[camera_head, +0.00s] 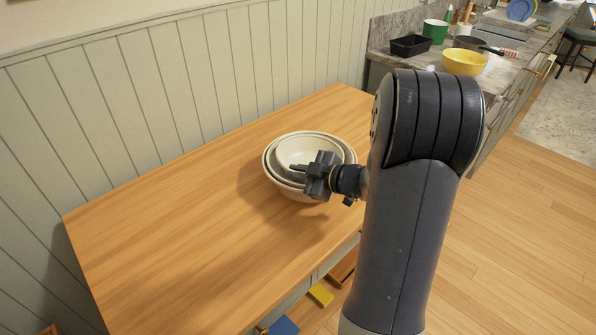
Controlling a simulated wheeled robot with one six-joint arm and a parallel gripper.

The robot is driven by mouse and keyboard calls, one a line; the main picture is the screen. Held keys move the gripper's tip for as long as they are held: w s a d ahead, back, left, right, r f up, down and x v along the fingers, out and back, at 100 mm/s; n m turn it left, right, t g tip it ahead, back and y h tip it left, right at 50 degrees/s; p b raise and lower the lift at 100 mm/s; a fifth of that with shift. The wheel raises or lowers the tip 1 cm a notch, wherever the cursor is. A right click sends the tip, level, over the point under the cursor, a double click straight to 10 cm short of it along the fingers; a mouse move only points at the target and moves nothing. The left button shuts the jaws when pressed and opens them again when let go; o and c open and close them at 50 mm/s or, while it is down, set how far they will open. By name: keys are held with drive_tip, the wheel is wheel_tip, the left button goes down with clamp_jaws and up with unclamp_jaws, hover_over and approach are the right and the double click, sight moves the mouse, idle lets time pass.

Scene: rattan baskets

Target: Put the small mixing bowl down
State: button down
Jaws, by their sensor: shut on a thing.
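Cream mixing bowls of different sizes sit nested on the wooden table. The small mixing bowl (295,150) is the innermost one, inside the larger bowls (267,172). My gripper (302,169) is at the right front side of the small bowl and is shut on its rim. The fingertips reach over the bowl's near side. The gripper body hides part of the bowls' right front. I cannot tell whether the small bowl touches the bowl under it.
The wooden table (180,230) is clear left of and in front of the bowls. A panelled wall (150,95) runs behind it. At the back right, a counter holds a yellow bowl (464,63), a black tray (410,46) and a green container (435,31).

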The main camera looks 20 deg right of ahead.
drive_tip(key=c, duration=1.8)
unclamp_jaws()
drive_tip(key=shift+f, duration=0.15)
drive_tip(key=shift+c, duration=0.2)
drive_tip(key=shift+r+p, duration=0.3)
drive_tip(key=shift+r, duration=0.1)
drive_tip(key=v, duration=1.2)
drive_tip(key=shift+r, duration=0.25)
drive_tip(key=shift+a, duration=0.1)
drive_tip(key=x, duration=1.2)
drive_tip(key=shift+f+b, duration=0.35)
drive_tip(key=shift+f, duration=0.3)
drive_tip(key=shift+r, duration=0.3)
